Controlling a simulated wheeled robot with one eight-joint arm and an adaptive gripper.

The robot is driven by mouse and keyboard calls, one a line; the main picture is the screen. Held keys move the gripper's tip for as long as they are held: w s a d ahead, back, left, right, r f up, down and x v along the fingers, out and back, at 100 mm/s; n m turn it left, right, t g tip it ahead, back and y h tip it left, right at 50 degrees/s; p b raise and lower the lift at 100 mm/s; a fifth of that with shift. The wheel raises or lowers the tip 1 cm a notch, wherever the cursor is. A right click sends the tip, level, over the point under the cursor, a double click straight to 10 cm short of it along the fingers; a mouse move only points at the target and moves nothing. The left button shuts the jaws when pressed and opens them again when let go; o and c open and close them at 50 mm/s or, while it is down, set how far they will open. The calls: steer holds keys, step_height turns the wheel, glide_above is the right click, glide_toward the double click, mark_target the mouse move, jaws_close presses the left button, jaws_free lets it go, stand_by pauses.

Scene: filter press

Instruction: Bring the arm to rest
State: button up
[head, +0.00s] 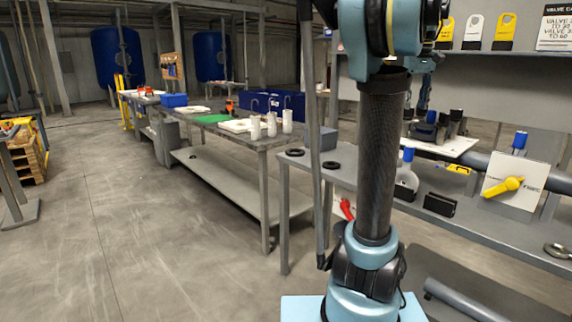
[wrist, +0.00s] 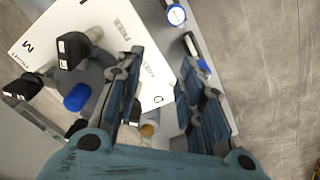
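My arm (head: 380,160) stands upright at the right of the head view and hides part of the bench behind it. My gripper (wrist: 162,62) shows in the wrist view with its two dark, blue-padded fingers spread apart. Nothing is held between them. The gripper hangs over the bench, above or beside a white lettered board (wrist: 85,30) with dark fittings on it. The same board shows in the head view (head: 455,146), partly hidden by the arm.
A grey bench (head: 460,225) carries a yellow-handled valve on a white plate (head: 515,186), a black block (head: 440,204) and a blue-capped flask (head: 406,178). A shelf with yellow and white tags (head: 503,32) is above. Open floor (head: 140,230) lies at left.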

steer(key=s+a+f, duration=0.5)
steer(key=a+f, duration=0.3)
steer(key=f, duration=0.1)
steer(key=s+a+f, duration=0.5)
steer(key=a+f, duration=0.3)
steer(key=f, duration=0.1)
steer(key=s+a+f, duration=0.3)
steer(key=s+f, duration=0.2)
steer(key=f, duration=0.4)
steer(key=s+a+f+t, duration=0.1)
steer(key=s+a+f, duration=0.3)
steer(key=f, duration=0.6)
steer(key=shift+s+a+n+t, duration=0.3)
steer(key=shift+s, duration=0.6)
steer(key=shift+w+f, duration=0.2)
steer(key=shift+w, duration=0.25)
